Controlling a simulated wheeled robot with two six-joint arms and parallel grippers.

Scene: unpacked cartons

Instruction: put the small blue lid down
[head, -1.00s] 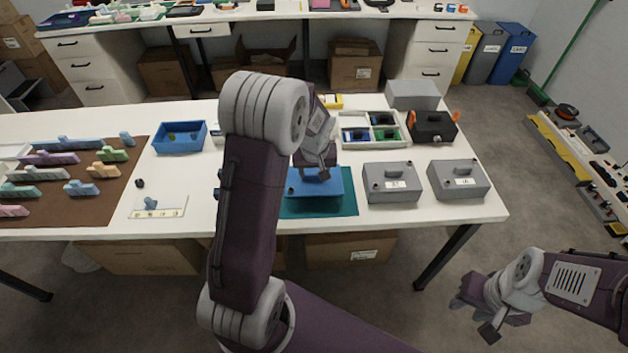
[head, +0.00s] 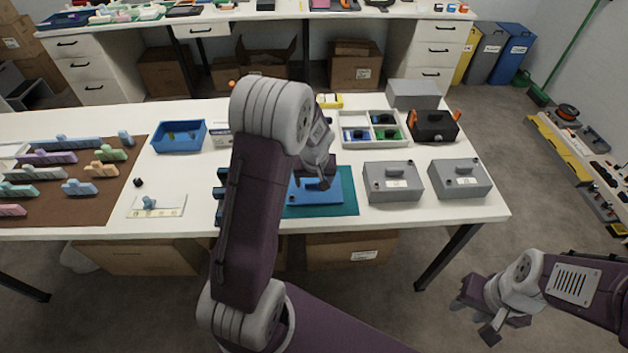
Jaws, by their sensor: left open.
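The small blue lid (head: 333,194) lies flat on the teal mat (head: 349,206) near the table's front edge. A darker blue raised part, which looks like its handle, shows near its middle. My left gripper (head: 321,181) is open just over the lid, and its fingers overlap the handle area in the picture. I cannot tell whether they touch it. My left arm hides the lid's left side and part of the mat. My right gripper (head: 476,319) hangs low at the right, off the table, with its fingertips apart and nothing between them.
Two grey lidded boxes (head: 393,181) (head: 459,178) stand right of the mat. Behind them are a white divided tray (head: 343,131) and a black case (head: 434,127). A blue bin (head: 179,136) and a brown mat (head: 100,205) with several pastel pieces are at left.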

